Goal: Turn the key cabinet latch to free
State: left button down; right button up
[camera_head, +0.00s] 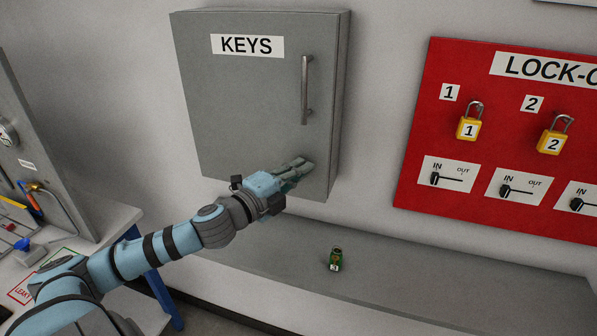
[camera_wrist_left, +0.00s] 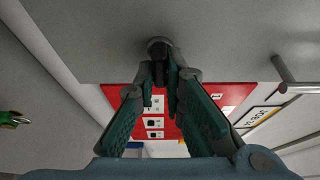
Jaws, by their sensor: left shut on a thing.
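The grey key cabinet (camera_head: 235,110) hangs on the wall, marked KEYS, with its door closed and a vertical bar handle (camera_head: 306,90) on the right. My left gripper (camera_head: 299,168) is at the lower right of the cabinet door. In the left wrist view its fingers (camera_wrist_left: 160,68) are shut on a small round grey latch (camera_wrist_left: 158,47). The fingers hide most of the latch, so I cannot tell which way it is turned. My right gripper is not in view.
A red lock-out board (camera_head: 405,180) to the right carries yellow padlocks (camera_head: 468,127) and small IN/OUT switches (camera_head: 436,179). A workbench (camera_head: 105,230) stands at the left.

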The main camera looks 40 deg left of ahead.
pick_arm(q)
jog(key=c, duration=1.7)
grip_release()
